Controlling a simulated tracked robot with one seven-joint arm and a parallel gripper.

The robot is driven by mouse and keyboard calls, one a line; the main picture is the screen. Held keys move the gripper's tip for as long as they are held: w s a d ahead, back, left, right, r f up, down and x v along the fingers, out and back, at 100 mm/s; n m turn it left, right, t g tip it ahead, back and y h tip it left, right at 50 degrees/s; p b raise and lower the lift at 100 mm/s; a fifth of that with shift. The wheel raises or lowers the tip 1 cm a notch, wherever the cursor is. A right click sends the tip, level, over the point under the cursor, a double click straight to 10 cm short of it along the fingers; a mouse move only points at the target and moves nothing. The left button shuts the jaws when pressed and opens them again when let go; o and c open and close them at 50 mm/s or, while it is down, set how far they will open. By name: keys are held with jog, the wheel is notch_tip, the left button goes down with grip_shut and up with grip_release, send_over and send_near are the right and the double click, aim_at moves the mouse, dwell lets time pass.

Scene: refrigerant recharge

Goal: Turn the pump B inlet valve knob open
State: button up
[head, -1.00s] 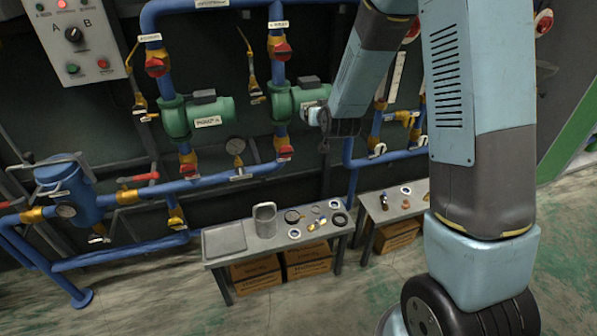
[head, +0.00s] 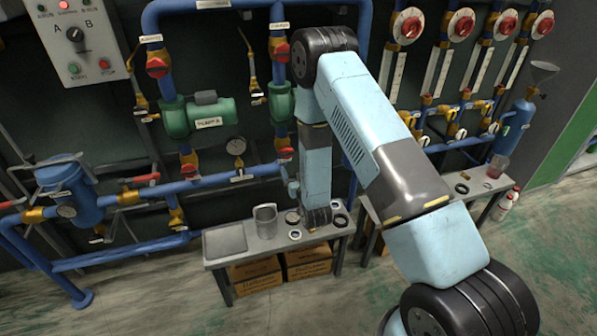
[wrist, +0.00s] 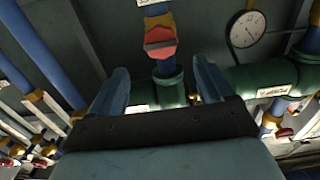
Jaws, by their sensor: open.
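The pump B inlet valve knob is red and sits on a brass fitting below the right-hand green pump (head: 281,103). In the head view the knob (head: 285,154) is just left of my arm. In the wrist view the knob (wrist: 160,42) lies beyond my fingertips, roughly centred between them. My gripper (wrist: 162,80) is open, and nothing shows between its two fingers. It is apart from the knob. In the head view my gripper (head: 293,188) is small, low beside my arm and below the knob. My arm hides part of the pump.
A round gauge (head: 236,146) is left of the knob in the head view. A low bench (head: 222,262) with a metal cup (head: 265,221) and small parts stands below. Blue pipes and other red valve knobs (head: 157,67) surround the pumps.

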aim_at(289, 154)
jog(key=shift+x, duration=4.45)
jog(key=shift+f, duration=0.2)
jog(key=c, duration=1)
jog(key=n, duration=0.3)
jog(key=shift+s, duration=0.1)
jog(key=shift+c, duration=0.2)
jog(key=shift+d+n, duration=0.1)
jog(key=shift+n, duration=0.7)
jog(key=n, duration=0.4)
jog(key=shift+d, duration=0.1)
jog(key=shift+n, duration=0.4)
